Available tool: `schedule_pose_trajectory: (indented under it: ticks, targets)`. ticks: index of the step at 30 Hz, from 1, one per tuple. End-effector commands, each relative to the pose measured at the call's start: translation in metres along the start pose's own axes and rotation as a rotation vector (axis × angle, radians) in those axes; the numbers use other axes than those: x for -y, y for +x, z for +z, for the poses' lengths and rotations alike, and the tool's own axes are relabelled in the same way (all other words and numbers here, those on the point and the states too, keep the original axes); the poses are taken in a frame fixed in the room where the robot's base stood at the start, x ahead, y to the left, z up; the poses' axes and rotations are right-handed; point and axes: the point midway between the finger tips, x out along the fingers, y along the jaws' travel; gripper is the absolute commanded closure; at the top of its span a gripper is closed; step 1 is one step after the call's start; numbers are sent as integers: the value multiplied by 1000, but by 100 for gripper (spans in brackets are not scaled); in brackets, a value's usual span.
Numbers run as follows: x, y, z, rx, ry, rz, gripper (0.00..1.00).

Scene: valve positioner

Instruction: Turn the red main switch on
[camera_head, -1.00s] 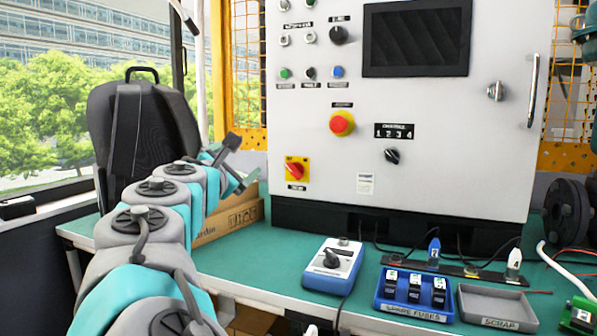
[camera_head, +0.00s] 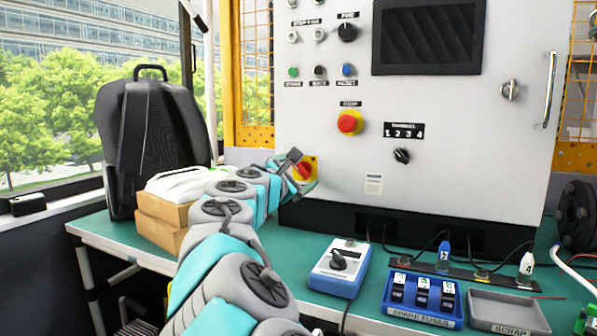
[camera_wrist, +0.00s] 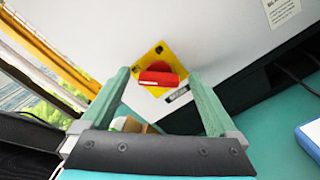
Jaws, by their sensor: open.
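The red main switch (camera_wrist: 162,78) is a red rotary handle on a yellow plate (camera_wrist: 146,59) on the front of the pale cabinet. A black label sits below the plate. In the head view the red switch (camera_head: 303,170) is partly hidden by my gripper (camera_head: 301,173). In the wrist view my gripper (camera_wrist: 158,92) is open, with one finger to the left of the switch and one to the right. The handle shows between the fingertips in the picture. I cannot tell how far the fingertips are from it, and no contact is visible.
A red emergency button (camera_head: 349,122) and a black selector (camera_head: 402,155) are on the cabinet (camera_head: 450,120). A blue-grey box with a knob (camera_head: 340,268), a blue fuse tray (camera_head: 424,316) and a grey scrap tray (camera_head: 508,325) stand on the green bench. Cardboard boxes (camera_head: 162,220) lie left of my arm.

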Motion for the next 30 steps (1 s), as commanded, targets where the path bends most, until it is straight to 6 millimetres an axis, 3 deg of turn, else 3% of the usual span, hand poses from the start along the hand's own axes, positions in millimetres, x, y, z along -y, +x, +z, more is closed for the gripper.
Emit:
schedule_pose_trajectory:
  ticks: [5, 27, 30]
  targets:
    - [0, 0, 0, 0, 0, 1, 5]
    - [0, 0, -1, -1, 0, 0, 87]
    - [0, 0, -1, -1, 0, 0, 91]
